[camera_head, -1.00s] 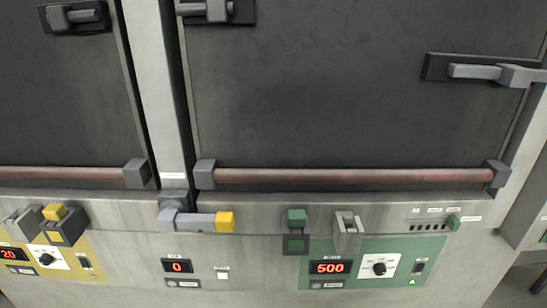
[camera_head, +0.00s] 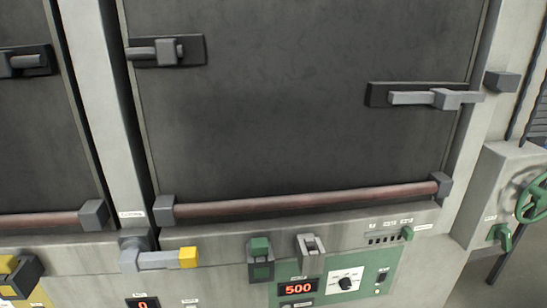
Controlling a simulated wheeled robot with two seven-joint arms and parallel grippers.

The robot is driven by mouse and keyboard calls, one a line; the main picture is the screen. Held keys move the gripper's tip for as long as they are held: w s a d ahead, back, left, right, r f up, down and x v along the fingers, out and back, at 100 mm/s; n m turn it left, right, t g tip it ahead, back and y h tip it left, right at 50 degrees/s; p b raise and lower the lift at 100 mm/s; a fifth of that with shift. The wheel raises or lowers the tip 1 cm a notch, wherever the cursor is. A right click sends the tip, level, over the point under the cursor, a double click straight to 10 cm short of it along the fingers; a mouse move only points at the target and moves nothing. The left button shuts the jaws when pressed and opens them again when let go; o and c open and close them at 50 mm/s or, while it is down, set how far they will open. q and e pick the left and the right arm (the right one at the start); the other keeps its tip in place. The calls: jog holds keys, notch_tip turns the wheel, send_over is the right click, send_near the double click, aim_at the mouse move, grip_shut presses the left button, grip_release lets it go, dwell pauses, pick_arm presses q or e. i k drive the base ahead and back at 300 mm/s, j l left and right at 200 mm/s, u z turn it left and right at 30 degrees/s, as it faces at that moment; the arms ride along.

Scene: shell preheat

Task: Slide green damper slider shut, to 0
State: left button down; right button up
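The green damper slider seems to be the small green knob (camera_head: 407,233) at the right end of a row of dark slots (camera_head: 384,239) on the ledge below the large dark door. Small labels sit above the slots, too small to read surely. Neither gripper is in view, and nothing touches the knob.
Left of the slots are a grey lever (camera_head: 311,246) and a green-topped block (camera_head: 260,258). Below is a green panel (camera_head: 372,276) with a display (camera_head: 298,289) reading 500. A reddish bar (camera_head: 310,203) runs above. A green handwheel (camera_head: 534,199) and green handle (camera_head: 502,236) are at right.

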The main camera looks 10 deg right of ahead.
aim_at(407, 232)
jog(key=z, duration=1.25)
